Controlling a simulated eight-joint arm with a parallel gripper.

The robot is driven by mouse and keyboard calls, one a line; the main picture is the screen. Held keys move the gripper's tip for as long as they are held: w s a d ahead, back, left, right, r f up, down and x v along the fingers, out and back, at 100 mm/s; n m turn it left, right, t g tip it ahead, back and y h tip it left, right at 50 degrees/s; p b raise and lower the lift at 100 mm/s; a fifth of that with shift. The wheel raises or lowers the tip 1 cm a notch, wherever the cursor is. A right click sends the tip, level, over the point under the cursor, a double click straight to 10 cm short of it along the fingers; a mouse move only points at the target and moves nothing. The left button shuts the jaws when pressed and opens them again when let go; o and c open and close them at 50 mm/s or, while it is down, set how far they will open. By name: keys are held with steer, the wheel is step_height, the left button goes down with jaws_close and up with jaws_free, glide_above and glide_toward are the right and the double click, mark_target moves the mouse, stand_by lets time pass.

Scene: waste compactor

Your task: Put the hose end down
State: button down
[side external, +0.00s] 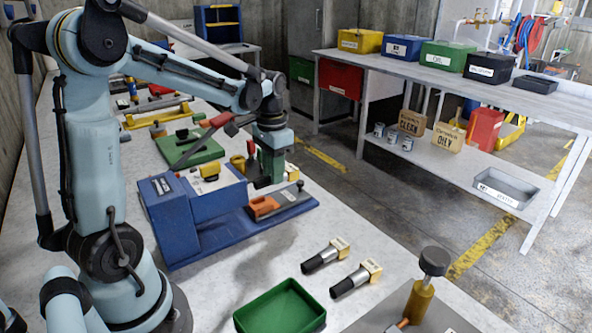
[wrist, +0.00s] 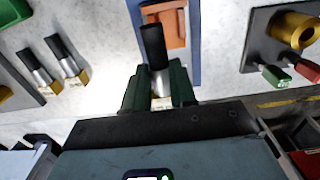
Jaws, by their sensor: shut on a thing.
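My gripper (wrist: 158,90) is shut on a hose end (wrist: 156,50), which has a black sleeve, a silver collar and a brass-coloured end between the green fingers. In the side view my gripper (side external: 272,172) is over the bench, beyond the blue fixture (side external: 205,205); the held hose end is hard to make out there. Two similar hose ends, (side external: 325,256) and (side external: 356,279), lie side by side on the bench in front of the fixture. They also show at the left of the wrist view, (wrist: 37,72) and (wrist: 67,60).
An orange block (side external: 265,206) lies on the fixture's blue base. A green tray (side external: 280,308) and a brass post with a dark knob (side external: 420,295) stand near the front. A dark plate (wrist: 262,50) with a brass ring is right in the wrist view. Bare bench surrounds the loose hose ends.

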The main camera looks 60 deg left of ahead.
steer(key=shift+w+a+f, duration=0.1)
steer(key=shift+a+f, duration=0.4)
steer(key=shift+a, duration=0.3)
steer(key=shift+f, duration=2)
steer(key=shift+f, duration=0.1)
steer(key=shift+f, duration=0.5)
steer(key=c, duration=0.9)
jaws_free()
steer(key=shift+r, duration=0.1)
